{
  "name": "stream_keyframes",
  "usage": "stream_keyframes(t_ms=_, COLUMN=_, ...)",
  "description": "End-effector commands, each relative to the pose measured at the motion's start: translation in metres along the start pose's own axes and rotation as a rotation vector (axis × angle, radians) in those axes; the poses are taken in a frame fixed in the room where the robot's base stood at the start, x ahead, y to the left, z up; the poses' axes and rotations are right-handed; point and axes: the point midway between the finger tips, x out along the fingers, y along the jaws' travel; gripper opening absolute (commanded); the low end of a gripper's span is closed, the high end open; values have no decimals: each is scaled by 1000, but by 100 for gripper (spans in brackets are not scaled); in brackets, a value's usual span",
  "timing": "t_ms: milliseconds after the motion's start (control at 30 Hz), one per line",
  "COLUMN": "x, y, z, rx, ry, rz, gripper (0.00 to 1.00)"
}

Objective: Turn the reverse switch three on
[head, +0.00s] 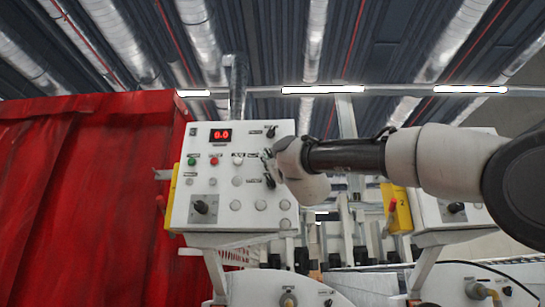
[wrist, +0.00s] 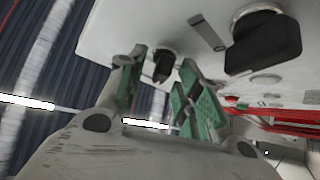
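A white control panel (head: 225,215) stands left of centre in the head view. Black switches sit at its upper right (head: 271,131), at its right edge beside my gripper (head: 269,181), and at its lower left (head: 202,207). Their labels are too small to read, so I cannot tell which is reverse switch three. My gripper (head: 268,160) is at the panel's right side. In the wrist view my gripper (wrist: 162,66) is open, its green-padded fingers on either side of a small black knob (wrist: 163,68). I cannot tell whether they touch it. A larger black switch (wrist: 262,40) is to the right.
The panel has a red "0.0" display (head: 220,135), a green button (head: 192,162), a red button (head: 214,161) and several pale buttons. A red curtain (head: 80,200) hangs at left. A second panel (head: 455,208) with a yellow side box (head: 398,210) stands at right.

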Motion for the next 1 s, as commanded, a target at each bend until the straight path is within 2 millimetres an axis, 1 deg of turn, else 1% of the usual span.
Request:
stream_keyframes(t_ms=167, x=0, y=0, z=0, rx=0, ry=0, rz=-1, gripper=35)
stream_keyframes(t_ms=367, x=0, y=0, z=0, rx=0, ry=0, rz=-1, gripper=0)
stream_keyframes(t_ms=767, x=0, y=-2, z=0, rx=27, ry=-1, rz=23, gripper=0)
stream_keyframes(t_ms=1000, x=0, y=-5, z=0, rx=120, ry=-1, rz=116, gripper=0)
